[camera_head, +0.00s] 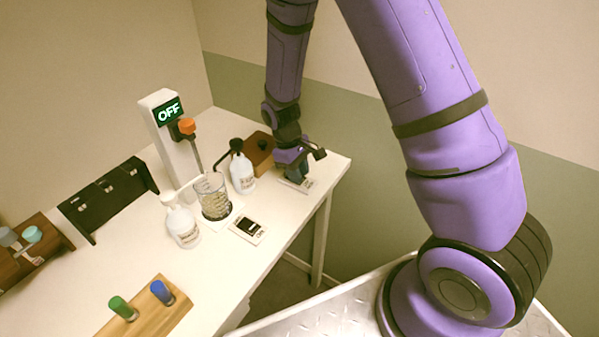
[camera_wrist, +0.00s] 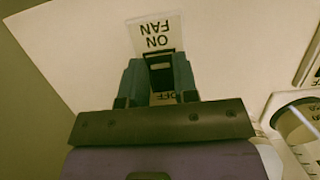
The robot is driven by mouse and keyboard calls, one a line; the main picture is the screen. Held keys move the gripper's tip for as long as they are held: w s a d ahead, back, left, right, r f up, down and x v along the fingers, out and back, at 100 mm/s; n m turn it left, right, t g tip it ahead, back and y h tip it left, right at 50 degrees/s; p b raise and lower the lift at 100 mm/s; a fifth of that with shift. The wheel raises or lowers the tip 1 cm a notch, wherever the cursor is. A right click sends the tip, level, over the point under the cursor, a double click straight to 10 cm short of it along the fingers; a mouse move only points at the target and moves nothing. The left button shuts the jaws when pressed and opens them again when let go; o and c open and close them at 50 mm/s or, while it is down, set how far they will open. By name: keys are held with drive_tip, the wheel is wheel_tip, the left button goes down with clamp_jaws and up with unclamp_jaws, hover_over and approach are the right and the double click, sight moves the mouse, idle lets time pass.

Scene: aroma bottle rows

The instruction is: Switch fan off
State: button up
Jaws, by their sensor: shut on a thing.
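The fan switch plate (camera_head: 306,184) lies flat near the right back corner of the table, under my gripper. In the wrist view the fan switch plate (camera_wrist: 156,32) shows "FAN" and "ON" upside down beyond the fingers, and part of "OFF" near the gripper. My gripper (camera_head: 297,174) points down at the plate. In the wrist view its fingers (camera_wrist: 158,80) are shut on the dark switch rocker between them. The rocker's tilt cannot be told. A dark bent arm with a round head (camera_head: 236,145) stands beside a brown block (camera_head: 260,150); I cannot tell whether it is the fan.
A second switch plate (camera_head: 247,230) lies nearer the front edge. A beaker (camera_head: 212,196) stands between two white bottles (camera_head: 183,226) (camera_head: 243,175) before a white stand whose display (camera_head: 168,111) reads OFF. A black rack (camera_head: 108,199) and wooden holders with vials (camera_head: 150,312) are left.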

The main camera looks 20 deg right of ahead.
idle(0.3)
drive_tip(key=o, duration=0.9)
drive_tip(key=v, duration=1)
drive_tip(key=shift+w+a+r, duration=0.1)
drive_tip(key=shift+w+r, duration=0.15)
drive_tip(key=shift+r, duration=0.1)
